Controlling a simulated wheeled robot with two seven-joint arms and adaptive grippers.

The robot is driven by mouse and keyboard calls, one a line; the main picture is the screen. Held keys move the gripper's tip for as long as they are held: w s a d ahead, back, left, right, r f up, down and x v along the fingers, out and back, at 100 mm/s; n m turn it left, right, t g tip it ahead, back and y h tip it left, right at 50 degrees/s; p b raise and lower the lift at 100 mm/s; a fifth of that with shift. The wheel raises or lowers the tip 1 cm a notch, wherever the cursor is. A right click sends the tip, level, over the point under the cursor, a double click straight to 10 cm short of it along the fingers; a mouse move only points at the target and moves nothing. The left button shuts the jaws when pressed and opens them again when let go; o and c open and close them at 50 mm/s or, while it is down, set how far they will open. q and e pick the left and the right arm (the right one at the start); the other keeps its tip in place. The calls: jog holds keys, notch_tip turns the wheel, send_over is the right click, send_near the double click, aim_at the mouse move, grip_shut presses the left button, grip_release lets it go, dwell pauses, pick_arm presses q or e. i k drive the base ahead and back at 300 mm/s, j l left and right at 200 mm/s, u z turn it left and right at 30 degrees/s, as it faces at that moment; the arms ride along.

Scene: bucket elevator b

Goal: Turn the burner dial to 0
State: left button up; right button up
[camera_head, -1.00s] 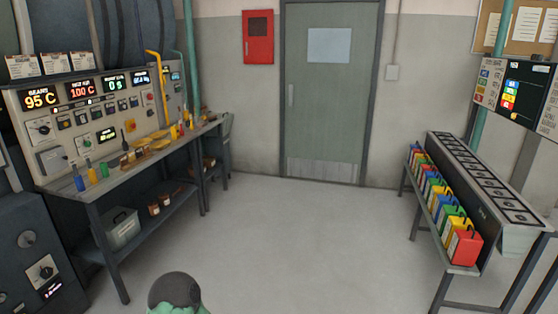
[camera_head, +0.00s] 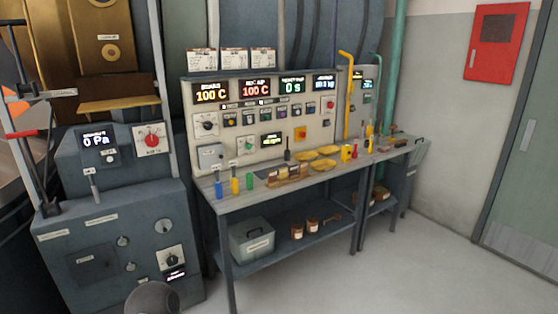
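Several dials are in view, and their labels are too small to tell which is the burner dial. One black knob on a white plate (camera_head: 171,258) sits low on the dark cabinet at left, beside a small lit display (camera_head: 175,274). A dial with a red centre on a white plate (camera_head: 152,140) sits higher on the same cabinet. Another black knob on a white plate (camera_head: 206,124) is on the grey control panel. Neither gripper is in view; only a dark rounded part of mine shows at the bottom edge.
A workbench (camera_head: 228,205) with small bottles, yellow trays and tools stands before the control panel (camera_head: 325,120). A grey box (camera_head: 252,241) sits on its lower shelf. A red wall box (camera_head: 496,41) and a door (camera_head: 525,170) are at right. The floor (camera_head: 400,270) at lower right is clear.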

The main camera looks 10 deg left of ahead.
aim_at(208, 124)
jog(key=i+j+u, duration=0.1)
jog(key=i+u, duration=0.65)
jog(key=i, duration=0.15)
jog(key=i+l+u, duration=0.35)
jog(key=i+j, duration=0.1)
